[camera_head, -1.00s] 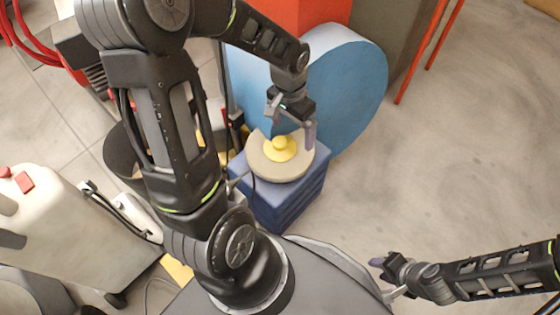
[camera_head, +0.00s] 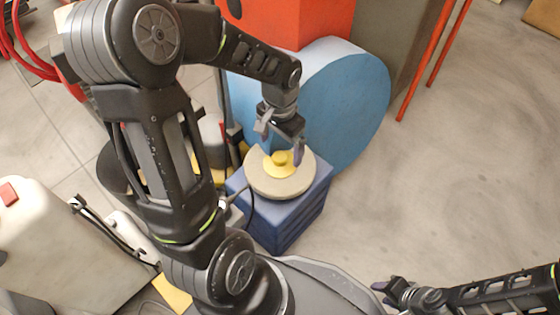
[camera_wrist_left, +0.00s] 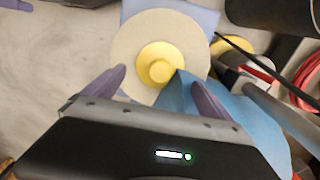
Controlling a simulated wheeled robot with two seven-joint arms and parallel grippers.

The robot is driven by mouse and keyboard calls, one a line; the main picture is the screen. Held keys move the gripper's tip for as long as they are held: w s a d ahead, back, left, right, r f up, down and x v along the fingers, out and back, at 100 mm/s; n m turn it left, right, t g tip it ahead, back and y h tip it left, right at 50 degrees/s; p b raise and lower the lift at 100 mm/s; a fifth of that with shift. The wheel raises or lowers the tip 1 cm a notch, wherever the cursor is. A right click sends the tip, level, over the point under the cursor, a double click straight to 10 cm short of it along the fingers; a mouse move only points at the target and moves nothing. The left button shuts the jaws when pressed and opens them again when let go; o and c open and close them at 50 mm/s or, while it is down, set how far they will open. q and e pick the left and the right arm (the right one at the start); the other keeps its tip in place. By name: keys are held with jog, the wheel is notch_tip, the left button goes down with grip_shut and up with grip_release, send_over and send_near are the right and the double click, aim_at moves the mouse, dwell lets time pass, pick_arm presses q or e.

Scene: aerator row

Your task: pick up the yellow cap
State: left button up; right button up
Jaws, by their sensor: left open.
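The yellow cap (camera_head: 281,160) has a raised knob and sits on a round beige disc (camera_head: 263,185) on top of a blue block (camera_head: 262,215). My left gripper (camera_head: 281,144) is open and empty, just above and behind the cap in the head view. In the left wrist view, the yellow cap (camera_wrist_left: 158,64) lies ahead of the two spread purple fingers of my left gripper (camera_wrist_left: 160,88), on the beige disc (camera_wrist_left: 125,45). My right gripper (camera_head: 383,285) is at the lower right, far from the cap; its opening is too small to judge.
A large blue round body (camera_head: 350,95) stands right behind the block, with an orange-red box (camera_head: 300,20) beyond. A dark cable runs beside the block on the left. A cream machine (camera_head: 50,245) stands at left. The floor (camera_head: 450,150) at right is clear.

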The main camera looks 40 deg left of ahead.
aim_at(279, 157)
pick_arm(q)
notch_tip(279, 157, down, 5)
jog(key=b, duration=0.3)
jog(key=shift+r, duration=0.2)
jog(key=shift+f, duration=0.35)
jog(key=shift+r, duration=0.1)
jog(key=shift+c, duration=0.3)
jog(key=c, duration=0.9)
jog(key=shift+s, duration=0.15)
jog(key=c, duration=1.1)
